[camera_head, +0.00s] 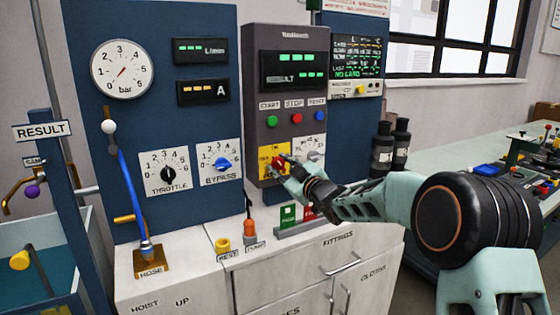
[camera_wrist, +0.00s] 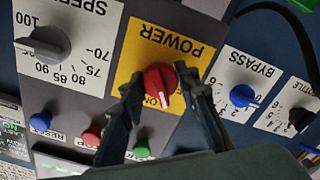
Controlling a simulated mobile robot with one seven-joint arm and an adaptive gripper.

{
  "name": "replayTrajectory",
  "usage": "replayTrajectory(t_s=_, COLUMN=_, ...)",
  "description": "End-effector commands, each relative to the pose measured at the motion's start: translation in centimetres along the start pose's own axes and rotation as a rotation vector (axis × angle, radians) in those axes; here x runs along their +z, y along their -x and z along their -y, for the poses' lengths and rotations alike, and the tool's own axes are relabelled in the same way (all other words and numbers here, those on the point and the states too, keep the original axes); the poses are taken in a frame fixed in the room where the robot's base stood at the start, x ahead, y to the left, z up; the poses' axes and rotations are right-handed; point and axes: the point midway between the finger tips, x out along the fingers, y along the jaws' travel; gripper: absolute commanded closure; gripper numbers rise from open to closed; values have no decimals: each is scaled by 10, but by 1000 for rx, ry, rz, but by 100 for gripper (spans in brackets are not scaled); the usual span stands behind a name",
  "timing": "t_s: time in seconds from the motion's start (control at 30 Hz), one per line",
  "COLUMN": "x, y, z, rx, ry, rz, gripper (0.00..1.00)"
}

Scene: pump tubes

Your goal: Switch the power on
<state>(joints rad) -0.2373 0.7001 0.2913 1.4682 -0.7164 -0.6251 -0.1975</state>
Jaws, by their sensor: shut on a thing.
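The red power knob (camera_wrist: 160,84) sits on a yellow plate (camera_wrist: 146,50) marked POWER in the wrist view. In the head view the yellow plate (camera_head: 268,155) is low on the grey control panel (camera_head: 288,57). My gripper (camera_wrist: 158,82) is shut on the red knob, one finger on each side of it. In the head view my gripper (camera_head: 285,167) reaches the panel from the right and covers part of the plate. The word ON shows beside the knob in the wrist view; the knob's exact setting is hard to read.
A grey speed knob (camera_wrist: 42,44) is beside the power plate. Green (camera_head: 272,121), red (camera_head: 297,118) and blue (camera_head: 320,116) buttons sit above it. The throttle (camera_head: 168,174) and bypass (camera_head: 222,164) knobs are to the left. The panel displays are lit.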

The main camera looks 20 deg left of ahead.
Motion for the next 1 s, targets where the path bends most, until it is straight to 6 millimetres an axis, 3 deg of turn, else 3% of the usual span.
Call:
replayTrajectory(t_s=0.5, x=0, y=0, z=-1, rx=1, ry=-444, rz=2, gripper=95)
replayTrajectory(t_s=1.0, x=1, y=0, z=0, rx=0, ry=-621, rz=2, gripper=95)
